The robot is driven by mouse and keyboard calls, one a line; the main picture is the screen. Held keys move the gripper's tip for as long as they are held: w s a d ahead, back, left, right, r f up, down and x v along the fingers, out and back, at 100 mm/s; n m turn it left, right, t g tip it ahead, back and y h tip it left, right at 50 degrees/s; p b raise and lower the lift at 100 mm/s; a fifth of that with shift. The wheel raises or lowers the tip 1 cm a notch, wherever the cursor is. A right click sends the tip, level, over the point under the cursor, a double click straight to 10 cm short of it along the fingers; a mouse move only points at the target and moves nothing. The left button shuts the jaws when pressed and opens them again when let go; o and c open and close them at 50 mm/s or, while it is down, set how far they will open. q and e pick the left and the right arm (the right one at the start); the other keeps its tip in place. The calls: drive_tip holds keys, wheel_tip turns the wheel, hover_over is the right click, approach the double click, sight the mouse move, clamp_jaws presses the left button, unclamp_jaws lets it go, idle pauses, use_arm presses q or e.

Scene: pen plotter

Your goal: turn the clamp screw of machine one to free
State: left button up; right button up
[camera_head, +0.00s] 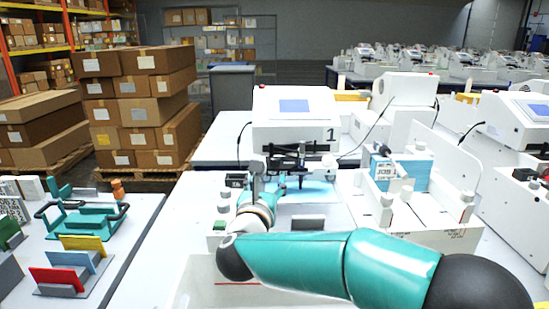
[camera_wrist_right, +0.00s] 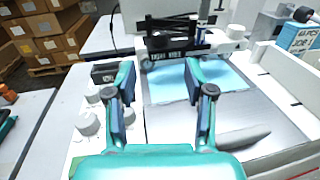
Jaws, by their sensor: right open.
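Machine one (camera_head: 294,118) is a white pen plotter with a blue screen and the figure 1 on its front. Its dark pen carriage (camera_wrist_right: 178,42) spans the bed above a light blue sheet (camera_wrist_right: 222,76). A pale round knob (camera_wrist_right: 237,31) sits at the carriage's right end; I cannot tell whether it is the clamp screw or how it is turned. My right gripper (camera_head: 268,182) is over the near left part of the bed, in front of the carriage. In the wrist view its two fingers (camera_wrist_right: 160,82) are apart with nothing between them. My left gripper is not in view.
Grey knobs (camera_wrist_right: 88,124) stand on the panel left of the bed. A white rack (camera_head: 425,222) with a blue box (camera_head: 414,172) stands to the right. A side table (camera_head: 130,235) at left holds coloured holders. Stacked cartons (camera_head: 140,110) stand behind it.

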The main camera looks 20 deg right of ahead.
sight(274, 162)
drive_tip(key=p+x, duration=0.3)
drive_tip(key=x, duration=0.8)
drive_tip(key=shift+c, duration=0.4)
